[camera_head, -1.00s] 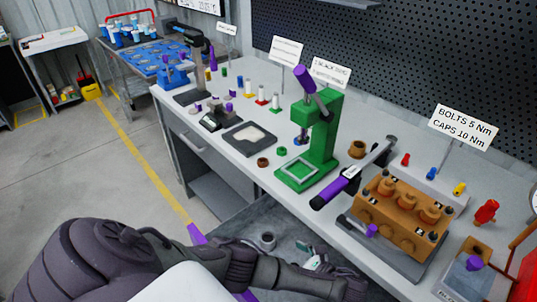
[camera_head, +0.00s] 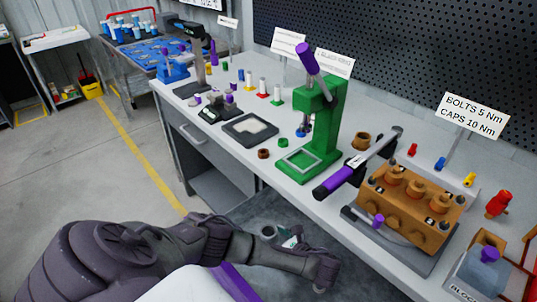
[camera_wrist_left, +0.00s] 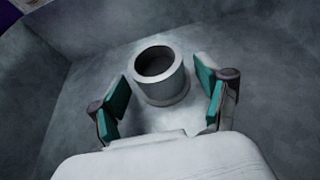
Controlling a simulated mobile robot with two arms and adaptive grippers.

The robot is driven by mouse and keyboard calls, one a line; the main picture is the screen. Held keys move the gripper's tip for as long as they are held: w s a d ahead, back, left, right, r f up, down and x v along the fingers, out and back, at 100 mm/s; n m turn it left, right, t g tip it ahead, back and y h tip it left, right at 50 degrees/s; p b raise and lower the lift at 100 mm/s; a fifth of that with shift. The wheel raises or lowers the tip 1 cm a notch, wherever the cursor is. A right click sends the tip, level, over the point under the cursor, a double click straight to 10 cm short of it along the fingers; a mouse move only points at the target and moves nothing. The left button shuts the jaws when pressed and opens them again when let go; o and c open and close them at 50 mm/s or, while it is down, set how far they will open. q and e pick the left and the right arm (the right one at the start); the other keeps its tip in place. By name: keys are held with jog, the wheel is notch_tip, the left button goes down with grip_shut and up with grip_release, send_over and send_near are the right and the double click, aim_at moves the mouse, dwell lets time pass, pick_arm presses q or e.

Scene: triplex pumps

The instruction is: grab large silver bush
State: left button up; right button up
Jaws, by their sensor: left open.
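The large silver bush (camera_wrist_left: 160,76) is a short hollow cylinder with a wider base, upright on a grey surface in the left wrist view. It shows small in the head view (camera_head: 268,232), inside a grey bin or open drawer (camera_head: 258,212) below the bench top. My left gripper (camera_wrist_left: 165,92) is open. Its teal-padded fingers sit on either side of the bush's near part, with visible gaps and no clear contact. In the head view the left gripper (camera_head: 290,240) is just right of the bush. My right gripper is not in view.
Grey walls of the bin (camera_wrist_left: 50,70) rise around the bush. The bench above holds a green press (camera_head: 318,130), a brown pump block (camera_head: 408,208) and several small coloured parts. A purple strip (camera_head: 235,280) shows below my left arm.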

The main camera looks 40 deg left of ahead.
pick_arm(q)
jog(key=c, duration=1.4)
jog(key=shift+o, duration=0.2)
